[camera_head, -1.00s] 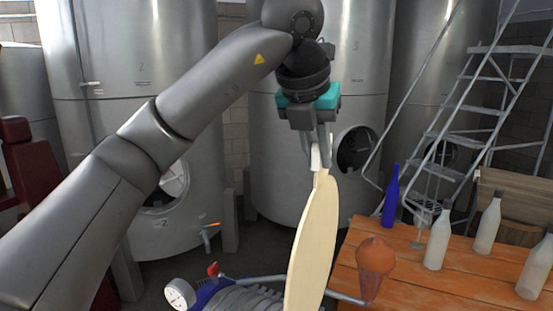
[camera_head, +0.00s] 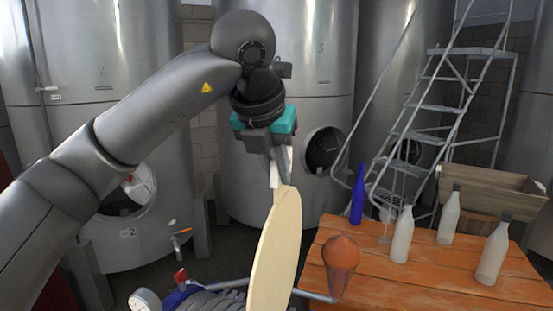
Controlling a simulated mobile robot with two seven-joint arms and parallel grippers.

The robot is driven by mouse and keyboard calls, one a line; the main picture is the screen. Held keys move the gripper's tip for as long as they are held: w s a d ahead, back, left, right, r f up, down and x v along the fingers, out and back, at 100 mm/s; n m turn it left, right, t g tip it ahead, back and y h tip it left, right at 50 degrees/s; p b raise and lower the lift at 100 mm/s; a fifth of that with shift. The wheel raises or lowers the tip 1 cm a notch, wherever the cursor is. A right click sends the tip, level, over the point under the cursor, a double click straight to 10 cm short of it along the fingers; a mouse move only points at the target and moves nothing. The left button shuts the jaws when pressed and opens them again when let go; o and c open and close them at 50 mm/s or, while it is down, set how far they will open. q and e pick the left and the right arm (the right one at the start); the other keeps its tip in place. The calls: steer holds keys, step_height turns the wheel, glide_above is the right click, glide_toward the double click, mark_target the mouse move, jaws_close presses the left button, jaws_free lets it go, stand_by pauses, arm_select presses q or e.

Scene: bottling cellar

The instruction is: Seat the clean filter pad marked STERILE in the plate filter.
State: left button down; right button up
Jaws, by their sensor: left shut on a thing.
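A round, flat, cream filter pad (camera_head: 277,250) hangs on edge from my left gripper (camera_head: 279,168). The gripper is shut on a pale tab at the pad's top, and its fingers point down. No STERILE mark is readable on the side I see. The plate filter (camera_head: 205,302) is at the bottom edge, with grey ribbed plates, blue parts, a red handle and a round gauge. The pad overlaps the filter's right part in the picture and hides it. I cannot tell whether they touch; the pad's lower edge meets the frame bottom. My right gripper is not in view.
An orange wooden table (camera_head: 440,275) on the right bears a blue bottle (camera_head: 357,195), several pale bottles and a glass. A terracotta-coloured cone-shaped thing (camera_head: 341,265) is near its left edge. Steel tanks (camera_head: 285,100) and a metal ladder (camera_head: 430,110) stand behind.

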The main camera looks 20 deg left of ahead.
mark_target(277, 255)
arm_select(q)
steer(key=shift+f, duration=1.55)
steer(key=shift+f+b, duration=3.95)
steer(key=shift+f, duration=2.8)
step_height(277, 255, down, 12)
steer(key=b, duration=1.2)
step_height(277, 255, down, 11)
steer(key=b, duration=1.1)
steer(key=shift+f, duration=0.25)
